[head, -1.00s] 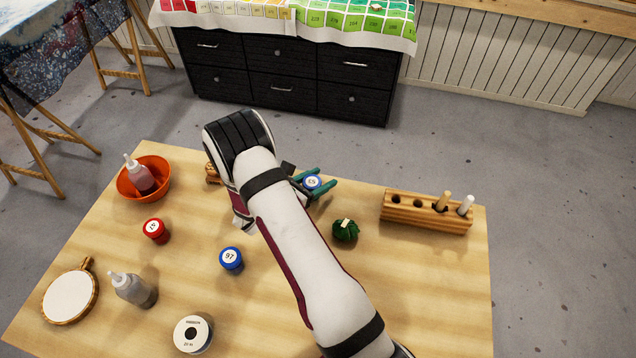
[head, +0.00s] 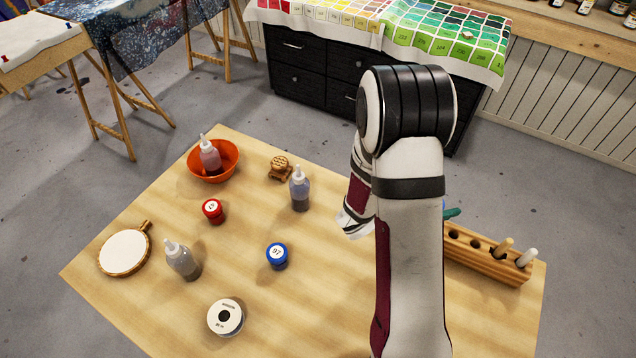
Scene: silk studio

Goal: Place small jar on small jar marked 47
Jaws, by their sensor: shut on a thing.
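Nothing is on top of either jar.
On the table (head: 330,318) are an orange bowl (head: 226,172) with a pink bottle, two grey squeeze bottles (head: 300,191) (head: 183,261), a wooden hoop (head: 125,252), a white-topped spool (head: 226,317) and a small wooden stand (head: 280,168). A wooden rack (head: 489,257) stands at right.

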